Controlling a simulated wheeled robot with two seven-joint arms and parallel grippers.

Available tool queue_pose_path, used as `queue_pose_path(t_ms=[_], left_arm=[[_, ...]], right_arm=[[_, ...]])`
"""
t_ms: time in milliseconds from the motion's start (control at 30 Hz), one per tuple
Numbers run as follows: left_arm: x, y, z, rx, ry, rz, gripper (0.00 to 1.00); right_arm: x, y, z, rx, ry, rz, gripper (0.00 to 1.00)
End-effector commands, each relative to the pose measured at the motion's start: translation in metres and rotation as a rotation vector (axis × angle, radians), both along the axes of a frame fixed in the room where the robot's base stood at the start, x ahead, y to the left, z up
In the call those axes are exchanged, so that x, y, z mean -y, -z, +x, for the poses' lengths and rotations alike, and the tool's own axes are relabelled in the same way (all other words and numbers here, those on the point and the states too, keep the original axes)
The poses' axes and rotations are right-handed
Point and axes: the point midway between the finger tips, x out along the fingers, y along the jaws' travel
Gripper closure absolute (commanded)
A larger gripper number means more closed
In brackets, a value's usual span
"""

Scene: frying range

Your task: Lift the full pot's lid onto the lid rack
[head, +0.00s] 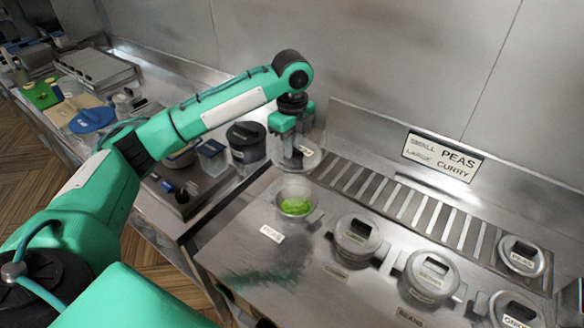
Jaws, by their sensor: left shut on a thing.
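My left gripper (292,138) points down behind the open pot, near the left end of the slatted rack. It is shut on a round metal lid (298,160) with a pale label, partly hidden by the gripper. Whether the lid touches the surface below, I cannot tell. The open metal pot (284,206) holds bright green peas and sits in the counter in front of the lid. The slatted lid rack (402,201) runs along the back of the counter. My right gripper is out of view.
Lidded pots (357,239) and (431,277) stand in a row to the right, with another lidded pot (517,311) at the edge. A lid labelled PEAS (521,257) is at the rack's right end. A sign (442,158) stands behind. A dark container (246,141) is left of the gripper.

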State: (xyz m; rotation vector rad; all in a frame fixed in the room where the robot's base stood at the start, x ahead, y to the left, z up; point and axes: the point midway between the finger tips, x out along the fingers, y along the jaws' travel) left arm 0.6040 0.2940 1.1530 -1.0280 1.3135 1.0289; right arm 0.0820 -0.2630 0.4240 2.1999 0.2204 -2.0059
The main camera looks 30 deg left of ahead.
Motion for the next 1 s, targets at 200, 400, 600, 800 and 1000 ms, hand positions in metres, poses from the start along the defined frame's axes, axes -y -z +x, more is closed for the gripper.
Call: queue_pose_path(t_ms=[200,400,600,800,1000], left_arm=[[0.0,-0.024,0.0,0.002,0.001,-0.001,1.0],[0.0,-0.038,0.0,0.0,0.001,-0.001,1.0],[0.0,-0.048,0.0,-0.001,0.001,-0.001,1.0],[0.0,-0.057,0.0,0.0,0.001,-0.001,1.0],[0.0,-0.067,0.0,0.0,0.001,-0.001,1.0]], right_arm=[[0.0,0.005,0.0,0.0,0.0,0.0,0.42],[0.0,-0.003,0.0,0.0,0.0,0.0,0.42],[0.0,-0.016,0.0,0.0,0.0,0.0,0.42],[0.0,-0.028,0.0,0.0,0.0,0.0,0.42],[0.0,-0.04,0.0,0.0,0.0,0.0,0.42]])
